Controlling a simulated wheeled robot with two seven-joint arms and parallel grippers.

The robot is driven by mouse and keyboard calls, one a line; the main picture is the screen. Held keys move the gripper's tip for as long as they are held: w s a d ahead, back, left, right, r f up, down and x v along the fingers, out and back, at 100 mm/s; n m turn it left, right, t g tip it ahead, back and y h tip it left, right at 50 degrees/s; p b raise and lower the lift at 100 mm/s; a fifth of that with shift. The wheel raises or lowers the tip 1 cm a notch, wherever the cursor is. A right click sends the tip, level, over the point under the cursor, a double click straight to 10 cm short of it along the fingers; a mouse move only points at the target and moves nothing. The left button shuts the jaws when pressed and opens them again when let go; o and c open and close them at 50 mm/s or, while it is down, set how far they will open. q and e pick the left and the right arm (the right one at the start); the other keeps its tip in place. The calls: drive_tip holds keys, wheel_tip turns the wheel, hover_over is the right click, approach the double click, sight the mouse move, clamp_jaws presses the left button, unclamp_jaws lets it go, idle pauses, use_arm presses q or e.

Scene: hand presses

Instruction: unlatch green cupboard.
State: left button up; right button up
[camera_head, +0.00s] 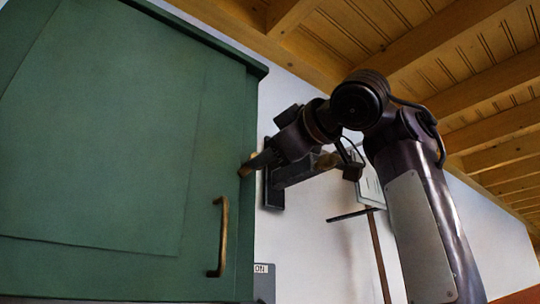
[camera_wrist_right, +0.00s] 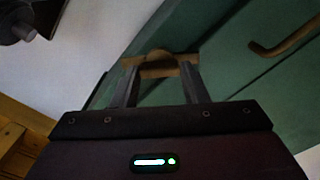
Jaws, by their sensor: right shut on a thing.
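The green cupboard (camera_head: 130,130) fills the left of the head view, its door closed or nearly so. A brass bar handle (camera_head: 222,237) is low on its right side; it also shows at the upper right of the right wrist view (camera_wrist_right: 285,42). A small brass latch (camera_head: 244,169) sits at the cupboard's right edge above the handle. My right gripper (camera_head: 257,163) reaches it from the right. In the right wrist view, the fingers (camera_wrist_right: 160,72) stand either side of the latch (camera_wrist_right: 158,64) and grip it. The fingers partly hide the latch in the head view. My left gripper is out of view.
A picture (camera_head: 371,186) and a brown pole (camera_head: 379,255) are farther right. A wooden beamed ceiling (camera_head: 440,50) is overhead.

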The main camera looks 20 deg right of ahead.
drive_tip(key=n+p, duration=0.1)
drive_tip(key=n, duration=0.7)
drive_tip(key=shift+f, duration=0.15)
drive_tip(key=shift+n, duration=0.4)
drive_tip(key=o, duration=1)
drive_tip(key=shift+c, duration=0.2)
drive_tip(key=b+v, duration=0.3)
drive_tip(key=v, duration=0.4)
drive_tip(key=shift+s, duration=0.4)
